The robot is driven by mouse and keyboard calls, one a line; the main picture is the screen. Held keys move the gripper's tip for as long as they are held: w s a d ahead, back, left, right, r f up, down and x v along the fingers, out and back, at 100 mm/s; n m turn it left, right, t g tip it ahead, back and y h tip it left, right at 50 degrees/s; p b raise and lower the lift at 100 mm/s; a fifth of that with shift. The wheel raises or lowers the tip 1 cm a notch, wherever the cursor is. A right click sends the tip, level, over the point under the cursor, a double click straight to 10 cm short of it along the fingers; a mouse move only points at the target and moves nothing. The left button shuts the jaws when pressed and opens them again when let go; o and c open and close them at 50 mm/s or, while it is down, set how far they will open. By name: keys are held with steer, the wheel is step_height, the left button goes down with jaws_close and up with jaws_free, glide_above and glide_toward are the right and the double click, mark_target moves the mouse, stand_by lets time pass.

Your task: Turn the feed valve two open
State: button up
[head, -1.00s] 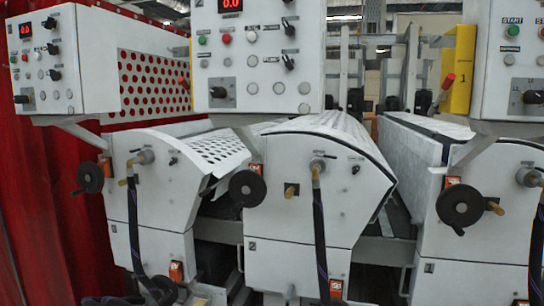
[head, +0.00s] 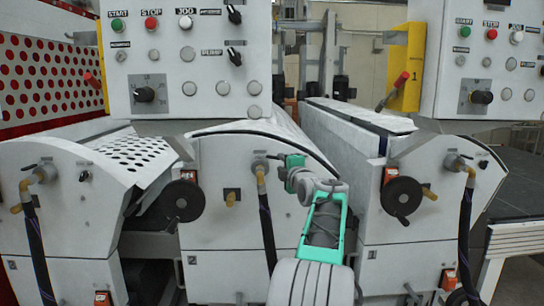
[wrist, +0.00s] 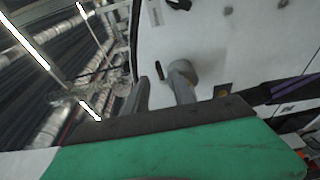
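Unit two (head: 225,225) is the white machine housing in the middle of the head view. Its feed valve (head: 260,166) is a grey fitting with a small dark lever on its right and a brass elbow and black hose below. My gripper (head: 284,161) is just right of the valve in the head view, in front of the panel. In the wrist view the two grey fingers (wrist: 160,92) stand apart. The grey round fitting (wrist: 184,70) is behind the right finger, and a dark lever tip shows between the fingers. Contact with the lever cannot be told.
A black handwheel (head: 180,201) is left of the valve and another (head: 402,198) is on unit one to the right. A control box (head: 187,60) overhangs unit two. The black hose (head: 267,235) hangs below the valve. A small black switch (wrist: 179,4) is on the panel.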

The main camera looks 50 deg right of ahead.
mark_target(276, 158)
steer(key=p+x, duration=0.2)
steer(key=x, duration=0.4)
steer(key=shift+w+a+p, duration=0.1)
steer(key=shift+a+p, duration=0.05)
steer(key=shift+p, duration=0.15)
steer(key=shift+c, duration=0.2)
jaws_close()
stand_by(0.8)
